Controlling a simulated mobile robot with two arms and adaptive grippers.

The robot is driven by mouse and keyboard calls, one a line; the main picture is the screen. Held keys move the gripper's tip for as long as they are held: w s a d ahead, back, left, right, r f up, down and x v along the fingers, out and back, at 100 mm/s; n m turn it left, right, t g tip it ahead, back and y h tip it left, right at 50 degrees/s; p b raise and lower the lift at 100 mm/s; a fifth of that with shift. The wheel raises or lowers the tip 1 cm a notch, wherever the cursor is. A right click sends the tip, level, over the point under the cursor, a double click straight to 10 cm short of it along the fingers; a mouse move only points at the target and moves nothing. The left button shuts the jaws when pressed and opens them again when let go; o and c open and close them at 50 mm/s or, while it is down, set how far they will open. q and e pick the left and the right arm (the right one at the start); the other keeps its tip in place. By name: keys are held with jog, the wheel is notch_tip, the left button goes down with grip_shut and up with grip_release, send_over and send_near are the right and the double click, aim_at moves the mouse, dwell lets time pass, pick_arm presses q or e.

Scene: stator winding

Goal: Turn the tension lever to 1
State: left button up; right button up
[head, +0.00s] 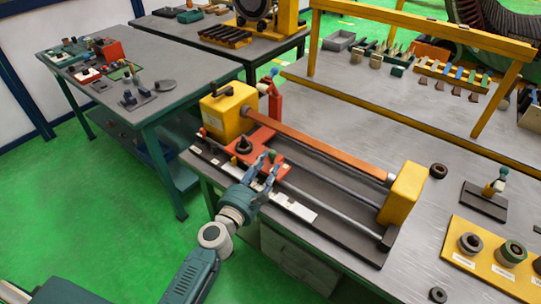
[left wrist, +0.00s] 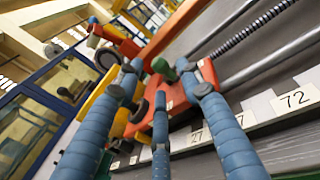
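A yellow-ended winding machine carries a red carriage (head: 255,146) on its rods. A green knob (head: 272,154) stands on the carriage and also shows in the left wrist view (left wrist: 184,66). My left gripper (head: 268,168) is at the carriage's front side. Its blue fingers (left wrist: 160,95) are spread open, with the green knob beyond and between the upper two; contact cannot be told. A red upright (head: 274,105) with a small knob stands behind the machine. The frames do not show clearly which part is the tension lever, and no mark "1" is readable. My right gripper is not in view.
A white number strip (head: 296,208) runs along the machine's front; "72" (left wrist: 295,98) reads near the fingers. An orange bar (head: 325,152) spans above the rods. A black knob (head: 243,146) sits on the carriage. A yellow spool board (head: 470,262) lies at right.

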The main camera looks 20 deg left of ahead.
aim_at(272, 154)
pick_arm(q)
jog(key=shift+w+d, duration=0.15)
jog(key=shift+w, duration=0.9)
jog(key=shift+w+d, duration=0.1)
jog(key=shift+w, duration=0.95)
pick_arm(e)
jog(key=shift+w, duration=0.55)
pick_arm(q)
grip_shut()
